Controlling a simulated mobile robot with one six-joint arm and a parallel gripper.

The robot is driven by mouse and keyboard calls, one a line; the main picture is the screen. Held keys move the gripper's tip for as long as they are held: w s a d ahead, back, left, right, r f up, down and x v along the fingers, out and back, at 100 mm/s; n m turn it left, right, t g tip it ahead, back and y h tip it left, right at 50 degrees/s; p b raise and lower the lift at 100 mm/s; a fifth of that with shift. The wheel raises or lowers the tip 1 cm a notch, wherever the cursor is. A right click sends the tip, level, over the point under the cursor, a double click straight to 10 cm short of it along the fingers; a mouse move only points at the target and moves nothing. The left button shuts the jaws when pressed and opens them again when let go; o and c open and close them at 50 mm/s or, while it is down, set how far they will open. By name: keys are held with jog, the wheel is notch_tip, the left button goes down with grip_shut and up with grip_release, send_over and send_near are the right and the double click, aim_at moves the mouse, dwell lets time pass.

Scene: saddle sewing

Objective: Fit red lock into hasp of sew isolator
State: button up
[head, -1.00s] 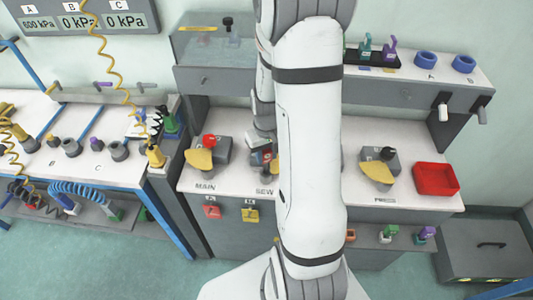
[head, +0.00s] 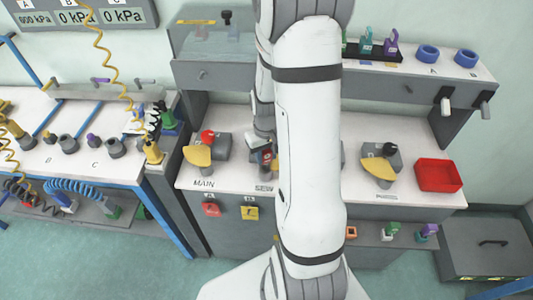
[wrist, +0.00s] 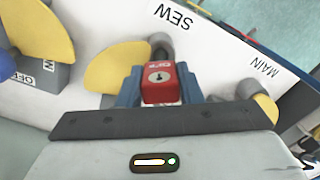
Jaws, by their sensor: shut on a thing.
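My gripper (wrist: 160,82) is shut on the red lock (wrist: 161,90), with a blue finger on each side of it. The lock's keyhole face points toward the wrist camera. The sew isolator's yellow disc (wrist: 115,66) is just beyond the lock, to the left. A dark grey round part (wrist: 160,47) shows directly beyond the lock. In the head view the red lock (head: 267,158) is low over the bench by the SEW label. My arm hides most of the sew isolator there. I cannot tell whether the shackle is in the hasp.
The main isolator (head: 201,157) stands left of the lock; another isolator (head: 377,167) stands to the right. A red tray (head: 438,175) is at the bench's right end. A shelf (head: 375,92) overhangs the bench behind. A red tag (head: 211,208) hangs on the front.

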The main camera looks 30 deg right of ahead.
jog(key=shift+f+b, duration=0.9)
jog(key=shift+f, duration=0.2)
jog(key=shift+r, duration=0.1)
jog(key=o, duration=1.2)
jog(key=shift+c, duration=0.2)
jog(key=shift+r, duration=3.9)
